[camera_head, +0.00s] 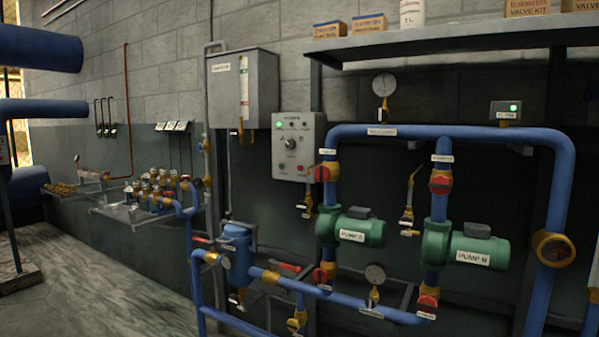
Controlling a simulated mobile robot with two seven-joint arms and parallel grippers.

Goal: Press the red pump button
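A grey control panel (310,150) is mounted on the wall near the middle of the view. It has a row of small lights along its top, the leftmost lit green, and a dark round selector knob (290,143) in the middle. Small buttons sit along its lower part; one on the right looks like the red button (300,168), but it is very small here. Pump A (352,232) and pump B (468,248), both green, are on the blue pipes to the right of the panel. Neither of my grippers is in view.
A grey box (225,90) with a sight gauge hangs left of the panel. Blue pipes (450,132) with red valve handles stand to its right and below. A shelf (460,35) with boxes is above. Open floor (90,290) lies at lower left.

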